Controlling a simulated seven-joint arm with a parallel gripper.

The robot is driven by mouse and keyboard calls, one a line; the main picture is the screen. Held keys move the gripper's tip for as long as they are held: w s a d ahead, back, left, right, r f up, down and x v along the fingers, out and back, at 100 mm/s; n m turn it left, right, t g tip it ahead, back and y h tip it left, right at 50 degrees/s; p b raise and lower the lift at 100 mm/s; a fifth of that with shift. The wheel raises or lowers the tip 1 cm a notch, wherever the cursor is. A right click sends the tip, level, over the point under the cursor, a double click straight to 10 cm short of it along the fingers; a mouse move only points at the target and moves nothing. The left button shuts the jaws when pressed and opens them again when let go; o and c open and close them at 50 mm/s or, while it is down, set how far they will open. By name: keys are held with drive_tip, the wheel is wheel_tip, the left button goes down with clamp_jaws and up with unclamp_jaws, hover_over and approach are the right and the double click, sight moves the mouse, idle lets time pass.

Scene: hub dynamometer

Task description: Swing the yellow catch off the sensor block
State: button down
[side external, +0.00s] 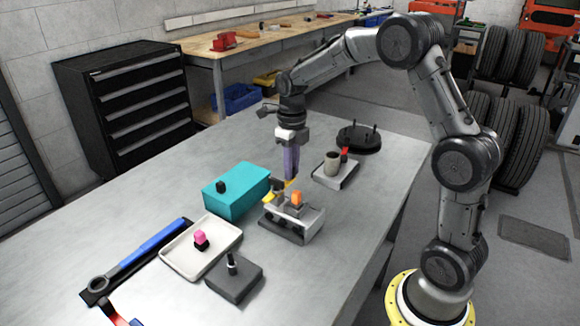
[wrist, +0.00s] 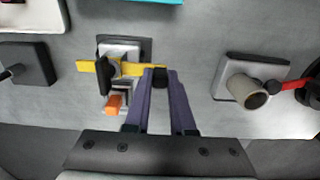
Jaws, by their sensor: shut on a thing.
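The yellow catch (wrist: 88,66) is a flat bar lying across the sensor block's fixture in the wrist view; it also shows in the side view (side external: 270,197). The sensor block (wrist: 121,87) is grey, with an orange piece (wrist: 113,103) on its near side; in the side view the orange piece (side external: 296,197) stands upright on the grey fixture (side external: 312,222). My gripper (wrist: 160,76) points down at the catch's right end, its purple fingers either side of a small dark knob there. The gripper is shut on this knob. In the side view my gripper (side external: 291,178) hides part of the catch.
A teal box (side external: 236,196) stands left of the fixture. A white tray (side external: 175,251) with a pink-topped piece and a dark block (side external: 236,281) with a post are nearer the camera. A plate with a cup (side external: 332,163) and a black disc (side external: 358,140) with pins stand behind right.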

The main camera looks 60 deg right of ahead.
drive_tip(key=shift+r, duration=0.1)
drive_tip(key=c, duration=0.8)
unclamp_jaws()
drive_tip(key=shift+o, duration=0.2)
wheel_tip(320, 180, up, 14)
